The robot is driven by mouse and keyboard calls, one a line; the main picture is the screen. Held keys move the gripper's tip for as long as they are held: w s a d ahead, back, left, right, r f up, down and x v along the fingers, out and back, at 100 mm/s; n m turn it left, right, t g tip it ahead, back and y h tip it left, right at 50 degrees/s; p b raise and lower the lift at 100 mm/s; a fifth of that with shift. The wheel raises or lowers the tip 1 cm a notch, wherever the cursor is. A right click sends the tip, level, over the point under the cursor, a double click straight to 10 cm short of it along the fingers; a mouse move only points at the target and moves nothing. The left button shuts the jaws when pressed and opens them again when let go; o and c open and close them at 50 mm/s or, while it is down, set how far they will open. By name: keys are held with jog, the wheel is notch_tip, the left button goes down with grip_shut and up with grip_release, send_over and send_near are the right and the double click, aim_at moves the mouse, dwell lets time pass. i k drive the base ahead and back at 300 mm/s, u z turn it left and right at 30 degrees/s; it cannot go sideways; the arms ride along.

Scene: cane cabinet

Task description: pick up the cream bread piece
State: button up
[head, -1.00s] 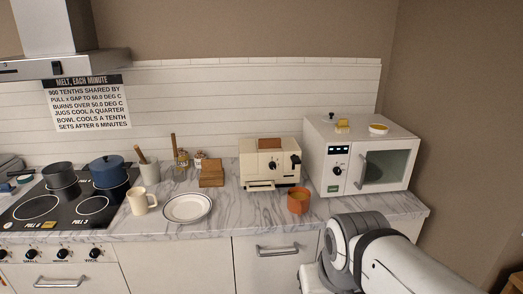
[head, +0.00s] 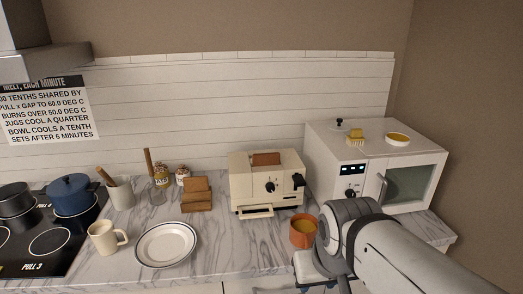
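I cannot make out a clearly cream bread piece in the head view. A brown slice (head: 266,159) sticks up from the slot of the cream toaster (head: 253,180). Brown bread-like pieces (head: 197,187) stand in or on a small wooden rack (head: 197,206) left of the toaster. The white plate (head: 167,244) with a dark rim is empty. My arm comes in from the lower right, and its bend covers part of the counter and of the orange pot. My gripper's fingers do not show.
An orange pot (head: 303,231) stands beside my arm. A white microwave (head: 402,178) at the right carries a yellow block (head: 355,138) and a small yellow-filled dish (head: 398,139). A cream mug (head: 105,237) and a hob with pots (head: 71,194) are at the left.

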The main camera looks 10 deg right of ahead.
aim_at(265, 159)
jog(key=i, duration=0.85)
jog(key=u, duration=0.05)
